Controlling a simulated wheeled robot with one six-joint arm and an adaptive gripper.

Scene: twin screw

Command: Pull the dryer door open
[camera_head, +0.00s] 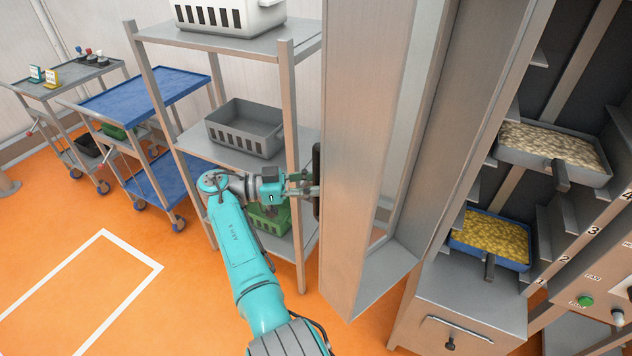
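The dryer door (357,130) is a tall grey metal panel with a window, swung wide open to the left of the dryer cabinet (470,295). Its black vertical handle (316,160) is on the door's left face. My gripper (312,187) is at the handle's middle, with its fingers closed around the bar; the far fingertip is partly hidden. Inside the open dryer, a grey tray (510,157) of pale grains sits above a blue tray (462,246) of yellow grains.
A grey shelf rack (165,143) with crates stands just behind my gripper and close to the door. A blue cart (110,105) and another cart (40,92) are farther left. The orange floor (190,300) at lower left is clear. A numbered control panel (600,280) is at the right.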

